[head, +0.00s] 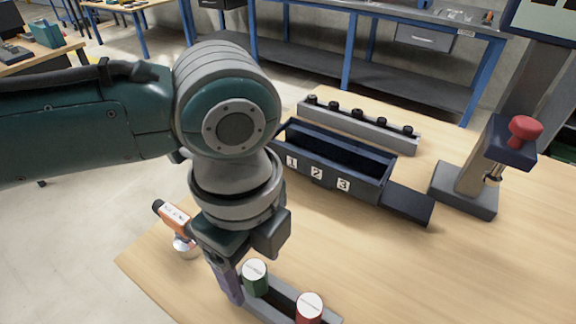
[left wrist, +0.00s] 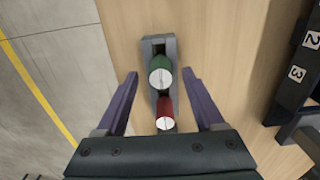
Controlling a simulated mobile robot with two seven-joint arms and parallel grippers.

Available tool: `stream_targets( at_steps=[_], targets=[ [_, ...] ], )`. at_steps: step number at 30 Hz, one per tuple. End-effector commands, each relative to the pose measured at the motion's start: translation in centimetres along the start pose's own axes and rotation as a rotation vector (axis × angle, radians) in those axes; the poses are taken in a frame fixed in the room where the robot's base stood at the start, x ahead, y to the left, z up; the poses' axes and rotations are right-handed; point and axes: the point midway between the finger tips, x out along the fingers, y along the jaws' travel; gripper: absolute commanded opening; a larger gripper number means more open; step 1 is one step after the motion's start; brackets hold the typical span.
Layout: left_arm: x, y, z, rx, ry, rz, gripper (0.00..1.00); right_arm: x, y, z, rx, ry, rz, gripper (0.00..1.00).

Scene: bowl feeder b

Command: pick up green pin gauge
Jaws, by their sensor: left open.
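The green pin gauge (head: 255,279) stands upright in a grey holder (head: 283,297) near the table's front edge. It also shows in the left wrist view (left wrist: 160,72), between and slightly beyond my fingertips. A red pin gauge (head: 309,307) stands beside it in the same holder, nearer my palm in the left wrist view (left wrist: 165,112). My left gripper (left wrist: 160,78) is open above the holder, one finger on each side, with nothing held. In the head view one finger (head: 229,283) shows left of the green gauge. My right gripper is out of view.
A dark bin numbered 1, 2, 3 (head: 317,173) stands behind, before a grey rack with several black knobs (head: 358,125). A stand with a red knob (head: 525,129) is at right. The right foreground is clear.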

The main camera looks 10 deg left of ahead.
Motion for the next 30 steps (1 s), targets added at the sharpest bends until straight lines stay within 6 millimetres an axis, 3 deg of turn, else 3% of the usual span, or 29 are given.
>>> stream_targets(
  at_steps=[3, 11, 30],
  targets=[
    [1.37, 0.04, 0.03, -0.001, 0.0, 0.001, 0.7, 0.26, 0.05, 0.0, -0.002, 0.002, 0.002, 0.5],
    [1.56, 0.03, 0.02, 0.001, -0.001, -0.001, 0.7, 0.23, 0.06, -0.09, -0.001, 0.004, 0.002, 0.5],
    [1.52, 0.02, 0.05, 0.0, -0.001, -0.001, 0.0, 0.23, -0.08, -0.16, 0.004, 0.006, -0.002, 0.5]
  ],
)
